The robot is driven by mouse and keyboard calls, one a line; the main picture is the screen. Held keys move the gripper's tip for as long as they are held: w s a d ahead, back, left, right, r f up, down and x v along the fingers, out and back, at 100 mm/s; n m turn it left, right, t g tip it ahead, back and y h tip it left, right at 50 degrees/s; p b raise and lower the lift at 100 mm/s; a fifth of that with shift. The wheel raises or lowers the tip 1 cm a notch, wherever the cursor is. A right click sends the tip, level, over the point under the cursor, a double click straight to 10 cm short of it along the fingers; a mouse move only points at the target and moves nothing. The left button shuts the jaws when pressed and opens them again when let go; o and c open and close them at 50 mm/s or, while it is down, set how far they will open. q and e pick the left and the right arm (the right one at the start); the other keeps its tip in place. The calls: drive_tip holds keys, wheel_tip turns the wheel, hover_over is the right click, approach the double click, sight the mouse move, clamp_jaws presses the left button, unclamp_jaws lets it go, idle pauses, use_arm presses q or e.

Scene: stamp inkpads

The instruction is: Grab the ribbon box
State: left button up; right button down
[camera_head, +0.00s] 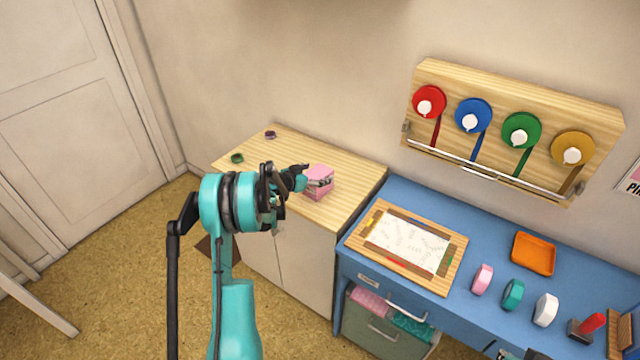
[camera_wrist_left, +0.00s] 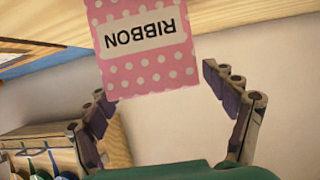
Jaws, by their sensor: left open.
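The ribbon box (camera_head: 321,173) is a small pink cube on the wooden top of the cabinet. In the left wrist view the box (camera_wrist_left: 146,72) shows pink with white dots and a label reading RIBBON, upside down in that picture. My left gripper (camera_head: 300,178) is open just to the left of the box in the head view. In the wrist view the fingers of my left gripper (camera_wrist_left: 166,88) stand spread apart, with the box showing in the gap beyond them. I cannot tell whether a finger touches it.
The wooden cabinet top (camera_head: 345,187) also holds a small green item (camera_head: 237,158) and a small dark item (camera_head: 270,134) at its far left. A blue desk (camera_head: 395,200) adjoins on the right, with a framed board (camera_head: 405,241) and an orange tray (camera_head: 533,254). The wall stands behind.

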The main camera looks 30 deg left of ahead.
sight(324, 171)
use_arm(q)
drive_tip(key=b+x, duration=0.1)
drive_tip(key=x, duration=0.3)
drive_tip(key=shift+w+d+f, duration=0.1)
drive_tip(key=shift+w+f, duration=0.05)
drive_tip(key=shift+f, duration=0.05)
drive_tip(key=shift+r, duration=0.1)
drive_tip(key=c, duration=1.4)
drive_tip(key=shift+r, duration=0.1)
